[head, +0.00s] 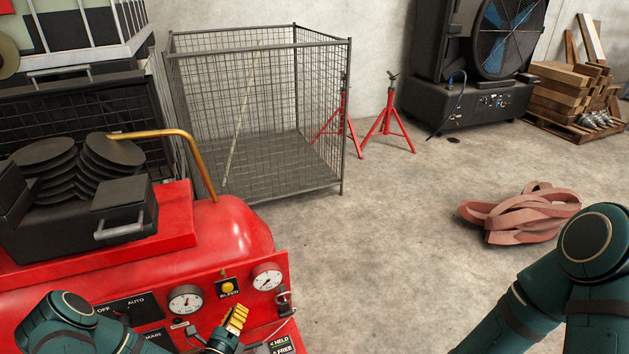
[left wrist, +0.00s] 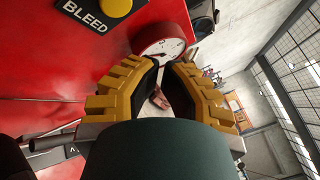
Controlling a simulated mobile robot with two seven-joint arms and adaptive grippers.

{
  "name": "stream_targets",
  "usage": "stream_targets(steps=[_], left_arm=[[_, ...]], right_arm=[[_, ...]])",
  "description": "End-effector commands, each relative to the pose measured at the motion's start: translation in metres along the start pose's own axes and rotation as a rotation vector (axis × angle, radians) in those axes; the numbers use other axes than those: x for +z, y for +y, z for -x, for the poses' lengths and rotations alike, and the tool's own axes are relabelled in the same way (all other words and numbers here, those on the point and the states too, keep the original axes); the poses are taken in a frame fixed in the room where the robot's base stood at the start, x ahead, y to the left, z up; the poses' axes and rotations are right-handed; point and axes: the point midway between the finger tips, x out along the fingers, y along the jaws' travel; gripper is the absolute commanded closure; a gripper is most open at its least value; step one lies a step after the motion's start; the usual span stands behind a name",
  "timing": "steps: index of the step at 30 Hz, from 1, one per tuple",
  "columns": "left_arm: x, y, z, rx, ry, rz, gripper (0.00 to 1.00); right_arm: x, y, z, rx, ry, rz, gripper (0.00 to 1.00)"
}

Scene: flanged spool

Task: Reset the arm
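My left gripper (head: 238,317) has ridged yellow fingers and is low in the head view, in front of the panel of a red compressor (head: 235,230). In the left wrist view, the left gripper's fingers (left wrist: 163,66) stand apart with nothing between them. Part of a round gauge shows just past the tips. The yellow BLEED button (left wrist: 115,6) is up and to the left of the fingers there; it also shows in the head view (head: 228,287). My right arm enters at the lower right of the head view, but its gripper is out of frame.
The compressor carries gauges (head: 186,299), a brass-coloured pipe (head: 185,140) and a black rack of dark discs (head: 45,155). A wire cage (head: 345,120), red stands (head: 385,130), a large fan (head: 508,35), a timber stack (head: 565,90) and a pink hose bundle (head: 520,215) stand beyond. The middle floor is clear.

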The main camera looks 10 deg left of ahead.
Motion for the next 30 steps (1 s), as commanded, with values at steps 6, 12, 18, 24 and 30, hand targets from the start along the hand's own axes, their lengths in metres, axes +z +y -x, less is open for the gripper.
stream_targets(steps=[6,12,18,24,30], left_arm=[[-0.035,-0.042,-0.004,-0.138,0.183,-0.04,1.0],[-0.121,-0.133,0.037,-0.521,0.656,-0.242,1.0],[-0.178,-0.174,0.13,-0.977,1.1,-0.627,1.0],[-0.184,-0.155,0.194,-1.431,1.351,-1.164,1.0],[-0.167,-0.13,0.192,-1.837,1.304,-1.815,1.0]], right_arm=[[0.006,0.0,0.001,-0.001,-0.015,-0.002,0.28],[0.006,0.0,0.001,-0.001,-0.015,-0.002,0.28],[0.006,0.0,0.001,-0.001,-0.015,-0.002,0.28],[0.006,0.0,0.001,-0.001,-0.015,-0.002,0.28],[0.006,0.0,0.001,-0.001,-0.015,-0.002,0.28]])
